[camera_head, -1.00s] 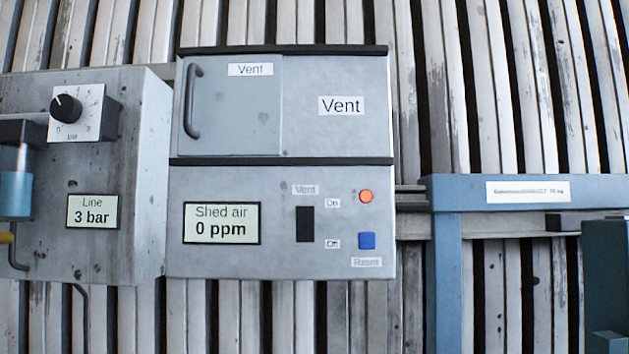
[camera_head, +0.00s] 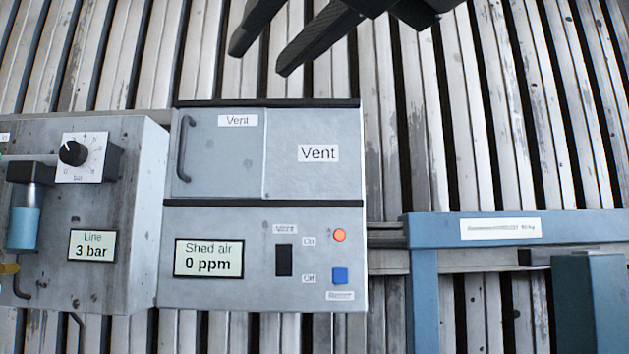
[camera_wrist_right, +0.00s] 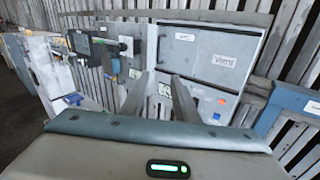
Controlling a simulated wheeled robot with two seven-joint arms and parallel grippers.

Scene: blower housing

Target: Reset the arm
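My right gripper (camera_head: 260,62) hangs in from the top of the head view, above the vent cabinet, its two black fingers apart with nothing between them. The right wrist view shows the fingers (camera_wrist_right: 160,100) spread in front of the grey vent cabinet (camera_wrist_right: 205,50). In the head view, the cabinet (camera_head: 305,180) has a door with a handle (camera_head: 184,148), a "Shed air 0 ppm" display (camera_head: 208,258), a black vent switch (camera_head: 284,260), an orange button (camera_head: 339,235) and a blue Reset button (camera_head: 340,275). My left gripper is not in view.
Left of the cabinet stands a grey box (camera_head: 130,190) with a "Line 3 bar" display (camera_head: 92,245), a bar dial (camera_head: 73,153) and a blue cylinder (camera_head: 23,228). A blue frame (camera_head: 425,285) stands to the right. A slatted wall (camera_head: 500,120) lies behind.

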